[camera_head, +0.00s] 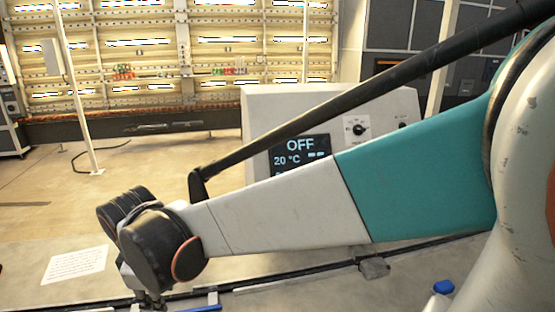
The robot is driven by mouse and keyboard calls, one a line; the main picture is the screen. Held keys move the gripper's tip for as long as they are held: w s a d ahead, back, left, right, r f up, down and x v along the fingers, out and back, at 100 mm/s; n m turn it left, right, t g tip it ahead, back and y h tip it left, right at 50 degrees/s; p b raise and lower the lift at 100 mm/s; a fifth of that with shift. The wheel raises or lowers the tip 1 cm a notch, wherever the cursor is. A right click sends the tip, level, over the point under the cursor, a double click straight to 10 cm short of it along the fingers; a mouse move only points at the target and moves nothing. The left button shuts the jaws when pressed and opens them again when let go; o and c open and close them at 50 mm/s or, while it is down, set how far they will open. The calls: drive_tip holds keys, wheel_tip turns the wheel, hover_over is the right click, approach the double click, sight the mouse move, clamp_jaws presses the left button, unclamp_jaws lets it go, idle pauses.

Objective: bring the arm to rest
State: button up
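My arm reaches across the picture from the right edge to the lower left, in white and teal sections with a black bar above it. Its dark wrist joint hangs at the lower left. Below the wrist, a small part of my gripper (148,298) shows at the bottom edge. Its fingers are too small and cut off to tell whether they are open or shut, or whether they hold anything. The light grey washer (330,98) stands behind the arm, which hides much of its front. Its display (299,153) reads OFF and 20 °C, with a knob (356,128) to the right.
A blue-capped item (443,287) is at the lower right, and a blue strip (206,307) lies near my gripper. A thin white post (78,90) stands at the left. Open floor lies left of the washer.

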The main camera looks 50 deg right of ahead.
drive_tip(key=s+d+r+m+t+b, duration=0.1)
drive_tip(key=s+d+m+t+b, duration=0.1)
drive_tip(key=s+m, duration=0.7)
drive_tip(key=shift+s+d+t+y, duration=0.4)
drive_tip(key=shift+s+d+t, duration=0.45)
drive_tip(key=shift+t, duration=0.35)
drive_tip(key=shift+a, duration=0.1)
idle(1.3)
